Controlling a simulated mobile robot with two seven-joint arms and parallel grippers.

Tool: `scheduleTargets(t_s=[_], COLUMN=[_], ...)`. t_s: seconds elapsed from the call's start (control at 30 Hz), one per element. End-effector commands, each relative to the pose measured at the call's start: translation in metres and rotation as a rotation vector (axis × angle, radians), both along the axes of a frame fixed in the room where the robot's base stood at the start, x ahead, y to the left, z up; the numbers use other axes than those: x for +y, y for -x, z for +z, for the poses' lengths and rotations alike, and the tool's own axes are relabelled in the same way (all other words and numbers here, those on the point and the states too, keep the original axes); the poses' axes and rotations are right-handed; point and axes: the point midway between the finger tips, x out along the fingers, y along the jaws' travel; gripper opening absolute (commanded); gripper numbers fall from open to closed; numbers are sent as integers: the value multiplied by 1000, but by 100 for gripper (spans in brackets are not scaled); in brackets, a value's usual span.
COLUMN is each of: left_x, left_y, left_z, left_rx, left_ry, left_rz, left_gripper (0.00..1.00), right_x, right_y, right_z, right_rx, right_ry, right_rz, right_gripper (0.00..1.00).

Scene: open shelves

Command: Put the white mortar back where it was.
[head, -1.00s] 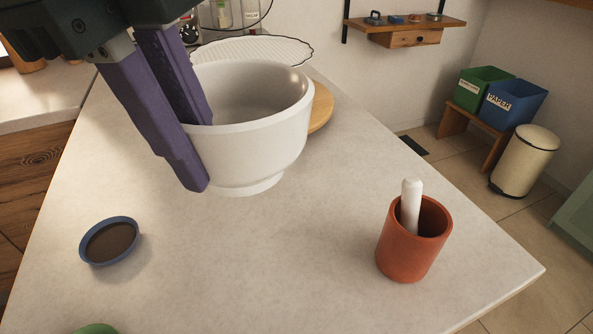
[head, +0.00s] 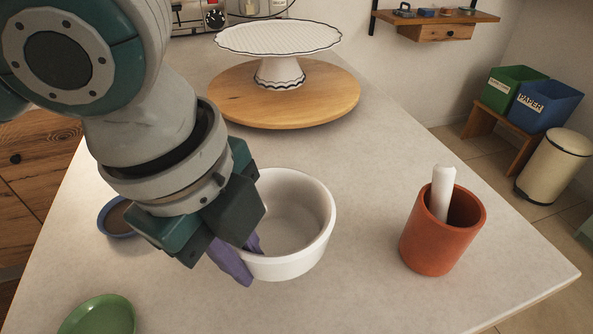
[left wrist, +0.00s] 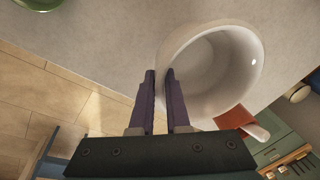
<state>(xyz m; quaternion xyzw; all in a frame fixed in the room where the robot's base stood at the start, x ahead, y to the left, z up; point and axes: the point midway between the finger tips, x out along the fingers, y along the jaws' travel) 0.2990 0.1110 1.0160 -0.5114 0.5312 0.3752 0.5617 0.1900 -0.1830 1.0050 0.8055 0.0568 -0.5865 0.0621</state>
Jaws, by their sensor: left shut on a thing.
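The white mortar (head: 316,222) is a wide, empty bowl over the front middle of the counter, left of the terracotta pot. My left gripper (head: 248,255) is shut on the near left part of its wall, with purple fingers on either side of the rim. The left wrist view shows the mortar (left wrist: 250,60) with its wall between the fingers (left wrist: 160,75). Its foot is hidden in the head view, so I cannot tell whether it touches the counter. My right gripper is not in view.
A terracotta pot (head: 430,243) with a white pestle (head: 442,190) stands to the right. A cake stand (head: 280,38) on a round wooden board (head: 235,95) is behind. A blue-rimmed dish (head: 112,222) and a green dish (head: 98,317) lie left. Counter between mortar and board is clear.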

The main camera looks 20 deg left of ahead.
Motion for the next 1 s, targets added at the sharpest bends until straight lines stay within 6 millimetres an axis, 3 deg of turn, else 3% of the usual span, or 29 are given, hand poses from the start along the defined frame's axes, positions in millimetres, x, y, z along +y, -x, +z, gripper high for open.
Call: scheduleTargets(t_s=[0.3, 0.77, 0.8, 1.0], left_x=[-1, -1, 0, 0], left_y=[-1, -1, 0, 0], left_z=[-38, -44, -45, -45], left_rx=[-4, -4, 1, 1], left_ry=[2, 3, 0, 0], left_rz=[-1, 0, 0, 0], left_gripper=[0, 0, 18, 41], right_x=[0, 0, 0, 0], right_y=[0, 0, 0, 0], right_z=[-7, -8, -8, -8], right_rx=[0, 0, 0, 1], right_ry=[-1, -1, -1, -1], right_rz=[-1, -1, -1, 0], right_gripper=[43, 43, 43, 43])
